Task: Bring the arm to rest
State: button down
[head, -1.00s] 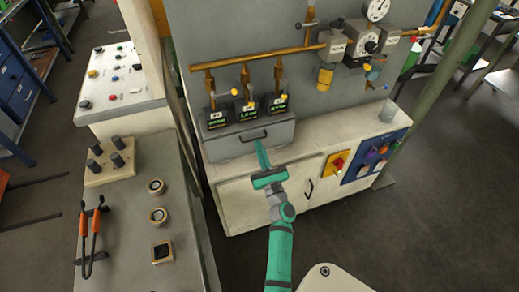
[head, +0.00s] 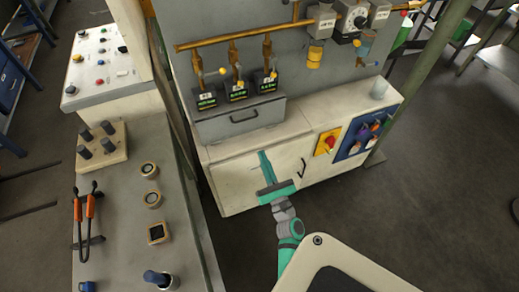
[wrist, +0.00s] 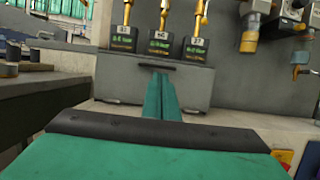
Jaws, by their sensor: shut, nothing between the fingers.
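My gripper (head: 264,158) is green, shut and empty. In the head view it is in front of the white cabinet (head: 238,185), below the grey drawer box (head: 240,119) with its dark handle. It looks apart from the handle; its exact gap to the cabinet front I cannot tell. In the wrist view the two closed fingers (wrist: 161,98) point at the grey drawer box (wrist: 190,88), just under its handle.
A grey console (head: 125,225) with orange-handled tongs (head: 86,215) stands on the left. Valves and digital gauges (head: 237,90) are above the drawer box. A red-yellow switch (head: 327,143) and a blue knob panel (head: 364,135) are on the right. The floor (head: 440,160) at right is open.

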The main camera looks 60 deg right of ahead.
jog(key=shift+s+a, duration=0.1)
jog(key=shift+a, duration=0.05)
jog(key=shift+f, duration=0.1)
jog(key=s+a+f+m+y, duration=0.1)
jog(key=s+a+m+y, duration=0.15)
jog(key=a+m, duration=0.65)
jog(key=s+a+f+m+y, duration=0.1)
jog(key=a+m+y, duration=0.25)
jog(key=a, duration=1.25)
jog(key=s+a+r+m+g+y, duration=0.1)
jog(key=s+a+r+m+y, duration=0.1)
jog(key=s+a+m, duration=0.4)
jog(key=s+a+r+m+g+y, duration=0.1)
jog(key=s+a+r+m+y, duration=0.2)
jog(key=a+m, duration=0.7)
jog(key=s+a+y, duration=0.1)
jog(key=s+a, duration=0.1)
jog(key=shift+s+m+g, duration=0.3)
jog(key=shift+s+m, duration=0.05)
jog(key=c, duration=2.5)
grip_release()
